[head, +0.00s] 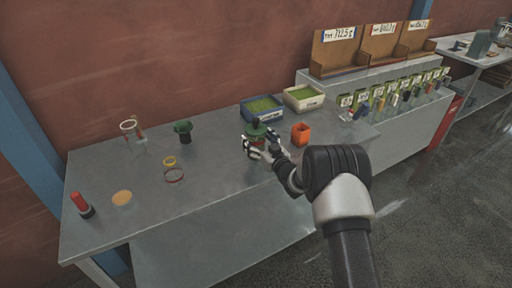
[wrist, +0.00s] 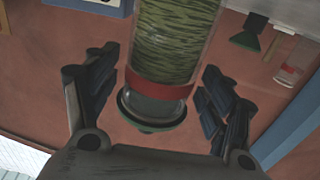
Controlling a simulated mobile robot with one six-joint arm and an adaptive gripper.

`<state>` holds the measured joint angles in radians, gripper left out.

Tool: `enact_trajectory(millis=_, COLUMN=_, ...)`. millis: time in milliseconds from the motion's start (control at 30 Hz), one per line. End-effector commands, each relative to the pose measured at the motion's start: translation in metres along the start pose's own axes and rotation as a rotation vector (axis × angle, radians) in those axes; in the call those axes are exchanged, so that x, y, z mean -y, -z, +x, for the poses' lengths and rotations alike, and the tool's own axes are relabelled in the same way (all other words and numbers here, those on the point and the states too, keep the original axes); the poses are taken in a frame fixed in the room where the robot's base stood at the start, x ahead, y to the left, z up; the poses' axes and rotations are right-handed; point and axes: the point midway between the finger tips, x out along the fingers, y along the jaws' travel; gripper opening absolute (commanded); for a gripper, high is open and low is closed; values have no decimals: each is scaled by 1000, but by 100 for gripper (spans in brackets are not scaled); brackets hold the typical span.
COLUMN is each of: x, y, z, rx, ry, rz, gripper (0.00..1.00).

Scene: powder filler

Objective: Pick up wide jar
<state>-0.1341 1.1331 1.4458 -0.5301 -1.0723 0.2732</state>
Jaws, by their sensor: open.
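A clear jar (wrist: 175,45) with green contents, a red band and a green cap stands between my gripper's fingers in the wrist view, where it appears cap-down. It looks like the wide jar, though no label names it. In the head view its green cap (head: 257,130) shows on the table, and my gripper hides much of its body. My gripper (wrist: 160,95) is open, with one finger on each side of the jar and visible gaps between. In the head view my gripper (head: 262,149) reaches the jar from the right front.
An orange cup (head: 301,134) stands close right of the jar. A blue bin (head: 262,108) and a white bin (head: 303,98) are behind it. A green funnel-like item (head: 183,131), glassware (head: 133,132) and a red-capped item (head: 82,205) are left.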

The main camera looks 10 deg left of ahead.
Motion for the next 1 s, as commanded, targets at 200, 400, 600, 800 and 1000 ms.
enact_trajectory(millis=200, x=0, y=0, z=0, rx=0, ry=0, rz=0, gripper=65)
enact_trajectory(millis=400, x=0, y=0, z=0, rx=0, ry=0, rz=0, gripper=52)
enact_trajectory(millis=600, x=0, y=0, z=0, rx=0, ry=0, rz=0, gripper=39)
enact_trajectory(millis=800, x=0, y=1, z=0, rx=-2, ry=0, rz=-1, gripper=29)
enact_trajectory(millis=1000, x=0, y=2, z=0, rx=-2, ry=0, rz=-1, gripper=29)
